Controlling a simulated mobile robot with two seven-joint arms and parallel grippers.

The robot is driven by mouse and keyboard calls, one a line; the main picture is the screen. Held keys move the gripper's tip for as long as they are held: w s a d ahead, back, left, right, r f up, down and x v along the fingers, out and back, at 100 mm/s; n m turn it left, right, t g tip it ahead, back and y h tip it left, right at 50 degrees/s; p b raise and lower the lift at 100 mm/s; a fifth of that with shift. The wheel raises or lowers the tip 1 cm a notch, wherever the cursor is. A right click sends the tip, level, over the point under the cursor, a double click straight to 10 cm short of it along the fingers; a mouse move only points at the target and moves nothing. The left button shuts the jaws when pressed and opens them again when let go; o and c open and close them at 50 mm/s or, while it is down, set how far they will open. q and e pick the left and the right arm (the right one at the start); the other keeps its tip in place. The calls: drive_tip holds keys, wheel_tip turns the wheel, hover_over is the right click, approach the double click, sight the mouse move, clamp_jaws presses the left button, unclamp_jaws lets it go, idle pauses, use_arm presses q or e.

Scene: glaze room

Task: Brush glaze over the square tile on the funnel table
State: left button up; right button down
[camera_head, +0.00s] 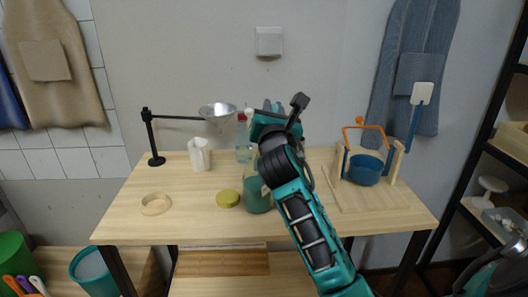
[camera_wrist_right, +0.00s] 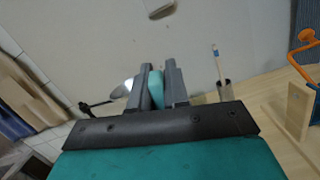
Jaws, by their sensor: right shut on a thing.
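My right gripper (camera_head: 270,110) is raised over the back middle of the wooden table (camera_head: 185,222). The right wrist view shows its fingers (camera_wrist_right: 158,68) shut on a small teal thing (camera_wrist_right: 157,90); I cannot tell what it is. A jar of teal glaze (camera_head: 257,196) stands on the table, partly behind my arm. The funnel (camera_head: 217,113) hangs from a black stand (camera_head: 150,135) at the left. I cannot make out the square tile; my arm hides part of the table. My left gripper is not in view.
A white cup (camera_head: 199,155), yellow lid (camera_head: 228,198) and wooden ring (camera_head: 155,204) stand on the left half. A clear bottle (camera_head: 243,150) is behind the jar. The front left is clear.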

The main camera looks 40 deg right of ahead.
drive_tip(key=shift+r+p, duration=0.6)
drive_tip(key=shift+r, duration=1.95)
wheel_tip(320, 180, up, 4)
idle(0.7)
idle(0.5)
